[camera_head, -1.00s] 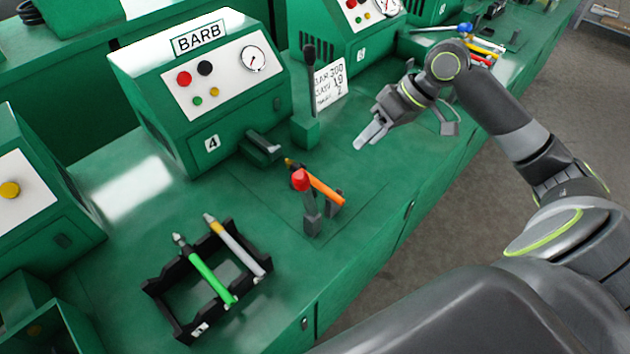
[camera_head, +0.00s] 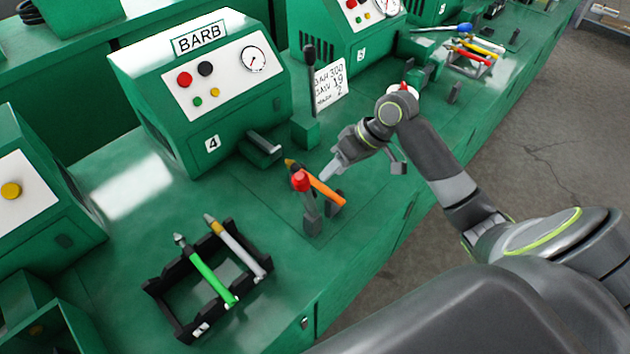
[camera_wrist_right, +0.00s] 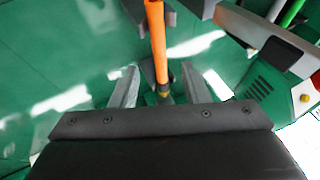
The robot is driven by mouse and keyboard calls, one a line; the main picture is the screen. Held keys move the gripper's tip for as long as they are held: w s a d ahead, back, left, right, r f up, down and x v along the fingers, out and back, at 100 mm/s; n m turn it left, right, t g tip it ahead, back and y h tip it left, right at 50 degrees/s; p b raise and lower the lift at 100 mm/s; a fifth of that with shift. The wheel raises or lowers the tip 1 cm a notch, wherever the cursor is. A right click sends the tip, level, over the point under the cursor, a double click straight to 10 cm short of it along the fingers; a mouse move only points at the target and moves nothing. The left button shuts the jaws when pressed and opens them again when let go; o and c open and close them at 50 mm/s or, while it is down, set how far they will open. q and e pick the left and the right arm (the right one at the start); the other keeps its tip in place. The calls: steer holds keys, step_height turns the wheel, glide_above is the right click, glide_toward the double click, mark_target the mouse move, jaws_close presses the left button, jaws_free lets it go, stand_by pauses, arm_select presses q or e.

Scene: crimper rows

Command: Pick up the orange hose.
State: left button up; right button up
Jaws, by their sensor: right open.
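The orange hose (camera_head: 324,188) rests in a holder on the green bench in front of the BARB machine, with its dark and yellow tip toward the machine. A red-topped lever stands just in front of it. My right gripper (camera_head: 328,174) is open and close to the hose, on its right side. In the right wrist view the orange hose (camera_wrist_right: 156,40) runs down between the two open fingers of the right gripper (camera_wrist_right: 158,85), and its yellow end is near the gripper. The jaws are not closed on it. My left gripper is not in view.
A black rack (camera_head: 180,320) holds a green hose (camera_head: 212,278) and a white one (camera_head: 238,249) at front left. The red-knobbed lever (camera_head: 302,183) stands close to the orange hose. A black-knobbed lever (camera_head: 310,85) and a written card (camera_head: 329,84) stand behind.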

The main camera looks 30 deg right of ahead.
mark_target(318, 181)
steer(key=w+a+f, duration=0.2)
steer(key=f, duration=0.1)
steer(key=shift+a+f+p, duration=0.15)
steer(key=shift+p, duration=0.2)
steer(key=shift+w+a+f, duration=0.15)
steer(key=shift+a+f, duration=0.05)
steer(key=shift+f, duration=0.25)
jaws_close()
